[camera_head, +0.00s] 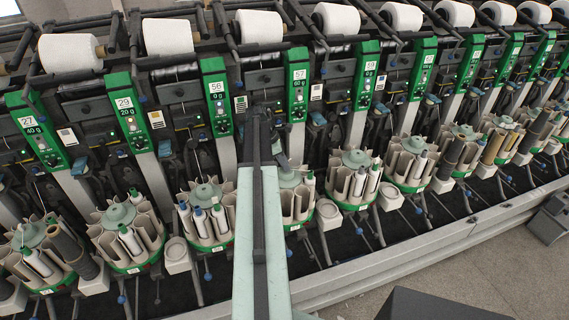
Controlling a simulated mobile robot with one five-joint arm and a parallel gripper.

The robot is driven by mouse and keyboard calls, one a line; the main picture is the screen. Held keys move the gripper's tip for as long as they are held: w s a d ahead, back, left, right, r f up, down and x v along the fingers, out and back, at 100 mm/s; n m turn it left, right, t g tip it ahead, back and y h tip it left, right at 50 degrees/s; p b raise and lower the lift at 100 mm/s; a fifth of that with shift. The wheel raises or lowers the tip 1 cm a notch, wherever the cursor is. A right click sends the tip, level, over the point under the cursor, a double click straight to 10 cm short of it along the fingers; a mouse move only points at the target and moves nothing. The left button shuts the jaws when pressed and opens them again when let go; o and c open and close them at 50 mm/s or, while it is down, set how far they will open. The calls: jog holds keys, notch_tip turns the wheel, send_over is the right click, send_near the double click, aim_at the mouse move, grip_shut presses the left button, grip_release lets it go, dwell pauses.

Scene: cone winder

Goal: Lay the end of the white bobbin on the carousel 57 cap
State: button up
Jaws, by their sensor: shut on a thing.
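The carousel under sign 57 (298,54) stands just right of my arm, its left part hidden behind the arm. Its pale green cap (288,178) shows in part. A white bobbin (310,179) stands upright at the right side of this carousel. My gripper (282,161) is a small dark shape beside the arm's far end, pointing down just above the cap. Its fingertips are hard to make out. It is shut on the end of the white bobbin, a thread too fine to see here. I cannot tell whether the thread touches the cap.
Similar carousels stand in a row on both sides, such as the one below sign 56 (207,212) and another to the right (355,178). White cones (260,27) lie along the top. A grey rail (400,247) runs along the front, with bare floor (460,275) at lower right.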

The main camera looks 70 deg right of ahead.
jog(key=shift+f, duration=0.1)
dwell(0.3)
jog(key=o, duration=0.9)
jog(key=o, duration=0.5)
notch_tip(320, 180, up, 7)
jog(key=p, duration=0.6)
jog(key=shift+p, duration=0.4)
